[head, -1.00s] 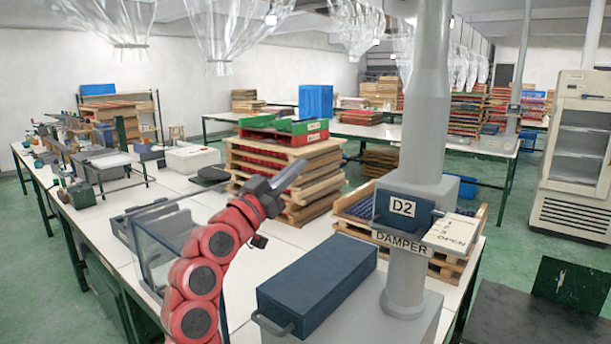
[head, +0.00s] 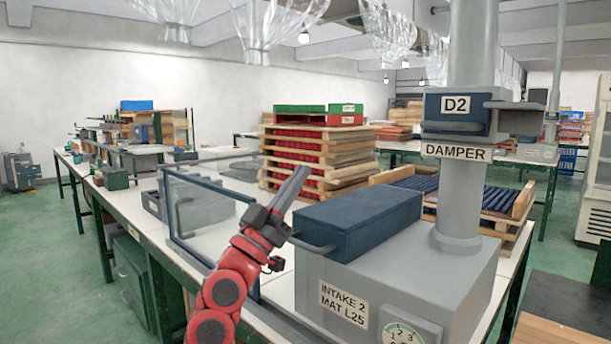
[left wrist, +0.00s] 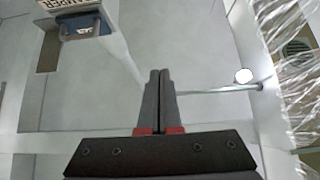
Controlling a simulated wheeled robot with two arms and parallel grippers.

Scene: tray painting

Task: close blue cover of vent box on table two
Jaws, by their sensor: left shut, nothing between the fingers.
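The vent box (head: 345,300) is a grey box labelled "INTAKE 2 MAT L25", on the table's near right. Its blue cover (head: 365,213) is a long dark-blue block lying on the box top, left of the grey pipe. A bar handle (head: 313,246) sticks out from the cover's near-left end. My left gripper (head: 303,172) is shut and empty, pointing up and right, just left of the cover and handle in the head view. I cannot tell whether it touches them. The left wrist view shows its closed fingers (left wrist: 159,73). My right gripper is out of view.
A grey pipe (head: 460,205) rises from the box, with a blue D2 damper (head: 455,117) on it. A glass-sided frame (head: 205,215) stands left of my arm. Stacked wooden trays (head: 320,155) stand behind. More trays (head: 480,195) lie behind the pipe.

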